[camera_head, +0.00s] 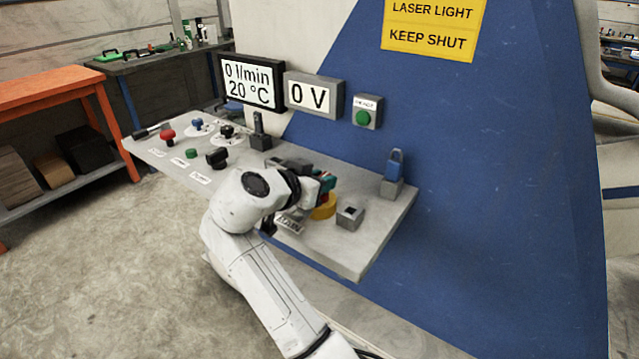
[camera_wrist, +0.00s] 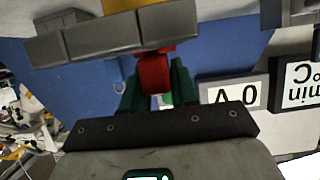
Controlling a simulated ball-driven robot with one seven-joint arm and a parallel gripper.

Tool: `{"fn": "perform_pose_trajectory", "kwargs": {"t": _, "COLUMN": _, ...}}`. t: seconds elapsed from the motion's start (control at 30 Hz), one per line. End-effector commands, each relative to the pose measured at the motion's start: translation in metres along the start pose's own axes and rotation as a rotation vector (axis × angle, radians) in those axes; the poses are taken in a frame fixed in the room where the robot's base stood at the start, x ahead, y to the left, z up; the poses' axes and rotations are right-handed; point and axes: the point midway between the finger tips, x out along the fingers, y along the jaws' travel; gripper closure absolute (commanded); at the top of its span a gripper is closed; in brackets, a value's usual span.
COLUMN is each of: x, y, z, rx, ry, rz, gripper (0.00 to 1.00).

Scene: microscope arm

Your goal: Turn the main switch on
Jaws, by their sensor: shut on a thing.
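The main switch has a yellow round base (camera_head: 323,209) on the sloping grey console, behind a label that reads MAIN (camera_head: 290,224). Its red handle (camera_wrist: 154,75) shows in the wrist view between the green finger pads of my gripper (camera_wrist: 155,88). My gripper (camera_head: 326,182) is shut on the red handle. In the head view my wrist and fingers hide most of the handle, so its angle cannot be told there.
The console (camera_head: 375,232) also carries a red knob (camera_head: 168,135), black knobs, a grey block (camera_head: 350,216) and a blue padlock (camera_head: 395,163). Displays behind read 0 V (camera_head: 314,96) and 0 l/min, 20 °C (camera_head: 250,83). A green button (camera_head: 363,117) is on the blue wall.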

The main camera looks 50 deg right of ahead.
Motion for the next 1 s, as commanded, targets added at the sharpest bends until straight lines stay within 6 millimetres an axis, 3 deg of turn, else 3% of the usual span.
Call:
{"fn": "perform_pose_trajectory", "kwargs": {"t": 0.4, "x": 0.001, "y": 0.0, "z": 0.002, "rx": -0.001, "ry": -0.004, "rz": 0.006, "gripper": 1.0}}
{"fn": "perform_pose_trajectory", "kwargs": {"t": 0.43, "x": 0.001, "y": 0.0, "z": 0.002, "rx": -0.001, "ry": -0.003, "rz": 0.006, "gripper": 0.69}}
{"fn": "perform_pose_trajectory", "kwargs": {"t": 0.6, "x": 0.0, "y": 0.0, "z": 0.001, "rx": 0.0, "ry": -0.002, "rz": 0.005, "gripper": 0.53}}
{"fn": "perform_pose_trajectory", "kwargs": {"t": 0.87, "x": 0.0, "y": 0.0, "z": 0.001, "rx": 0.001, "ry": -0.001, "rz": 0.005, "gripper": 0.51}}
{"fn": "perform_pose_trajectory", "kwargs": {"t": 1.0, "x": -0.011, "y": -0.001, "z": 0.001, "rx": 0.001, "ry": 0.0, "rz": 0.003, "gripper": 0.51}}
